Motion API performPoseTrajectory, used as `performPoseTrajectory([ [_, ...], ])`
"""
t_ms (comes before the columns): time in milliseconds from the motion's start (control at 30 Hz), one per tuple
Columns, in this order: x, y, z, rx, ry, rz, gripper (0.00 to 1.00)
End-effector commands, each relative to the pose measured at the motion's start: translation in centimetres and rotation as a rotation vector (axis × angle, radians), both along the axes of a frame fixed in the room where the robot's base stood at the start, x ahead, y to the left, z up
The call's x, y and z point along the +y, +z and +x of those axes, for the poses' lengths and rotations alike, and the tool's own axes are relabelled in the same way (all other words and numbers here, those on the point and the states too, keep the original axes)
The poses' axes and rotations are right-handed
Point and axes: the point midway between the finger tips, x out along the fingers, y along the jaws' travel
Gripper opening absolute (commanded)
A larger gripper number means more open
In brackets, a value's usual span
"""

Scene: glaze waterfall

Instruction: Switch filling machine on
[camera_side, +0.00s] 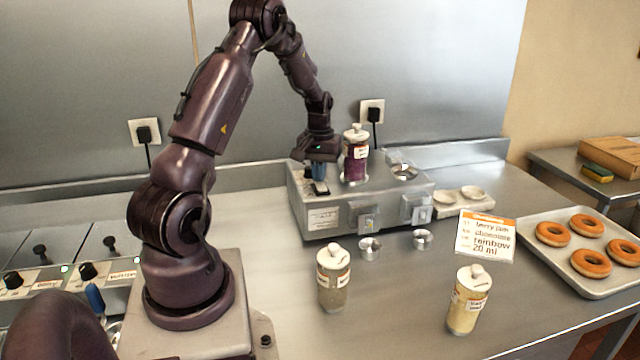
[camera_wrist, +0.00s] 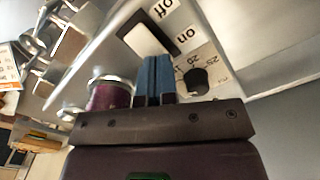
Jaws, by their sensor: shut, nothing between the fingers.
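The filling machine (camera_side: 318,219) is a grey metal box on the steel counter, with a jar of dark red filling (camera_side: 355,163) on top. I cannot tell which side of the rocker is down. My gripper (camera_side: 319,178) is over the left part of the machine's top, blue fingers shut and empty. In the wrist view the fingertips (camera_wrist: 155,62) appear close to the switch's near end; contact is unclear. A black dial (camera_wrist: 198,82) with numbers is beside them.
Two lidded jars (camera_side: 333,280) (camera_side: 467,302) and an order card (camera_side: 486,236) stand nearer the front. A tray (camera_side: 545,257) of several doughnuts is at right. The counter between machine and front jars is mostly clear.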

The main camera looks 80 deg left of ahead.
Motion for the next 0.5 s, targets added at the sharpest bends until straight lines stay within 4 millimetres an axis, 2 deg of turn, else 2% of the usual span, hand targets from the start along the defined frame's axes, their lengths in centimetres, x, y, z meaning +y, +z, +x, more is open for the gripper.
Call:
performPoseTrajectory([
  [333,-0.04,-0.47,0.0,0.001,0.0,-0.002,0.0],
  [500,0.01,0.41,0.05,-0.001,0.0,0.0,0.0],
])
